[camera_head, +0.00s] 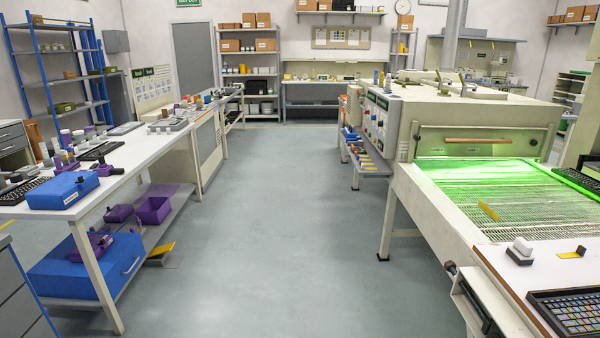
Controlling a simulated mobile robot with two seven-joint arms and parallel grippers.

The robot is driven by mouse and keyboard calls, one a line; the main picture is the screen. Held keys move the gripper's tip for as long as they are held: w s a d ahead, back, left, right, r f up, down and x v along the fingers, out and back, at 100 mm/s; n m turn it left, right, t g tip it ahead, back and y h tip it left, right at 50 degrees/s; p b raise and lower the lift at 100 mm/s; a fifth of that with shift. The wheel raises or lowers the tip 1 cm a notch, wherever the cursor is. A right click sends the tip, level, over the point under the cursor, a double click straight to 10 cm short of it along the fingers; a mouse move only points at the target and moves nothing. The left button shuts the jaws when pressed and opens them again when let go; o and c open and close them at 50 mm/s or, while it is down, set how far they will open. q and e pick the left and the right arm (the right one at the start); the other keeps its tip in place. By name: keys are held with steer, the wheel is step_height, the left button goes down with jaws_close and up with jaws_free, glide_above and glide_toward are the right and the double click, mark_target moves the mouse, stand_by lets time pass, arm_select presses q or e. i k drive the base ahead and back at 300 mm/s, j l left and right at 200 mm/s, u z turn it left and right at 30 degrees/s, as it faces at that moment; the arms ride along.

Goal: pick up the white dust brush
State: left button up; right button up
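No white dust brush can be made out for certain. A small white block with a dark grey lower part (521,250) sits on the white table (505,272) at the lower right; I cannot tell whether it is the brush. Small pale and dark items also stand on the long table at the left, too small to name surely. Neither of my grippers is in view.
A black keyboard (568,313) and a yellow piece with a black block (573,253) lie on the right table. A green-lit conveyor machine (480,125) stands behind it. A blue box (62,191) sits on the left table (120,172). The grey floor (265,225) between is clear.

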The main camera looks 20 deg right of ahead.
mark_target(520, 251)
steer(key=i+l, duration=0.1)
steer(key=i, duration=1.2)
steer(key=i+z, duration=0.25)
steer(key=i, duration=0.2)
steer(key=i+j+z, duration=0.25)
steer(key=i, duration=0.2)
steer(key=z, duration=1.45)
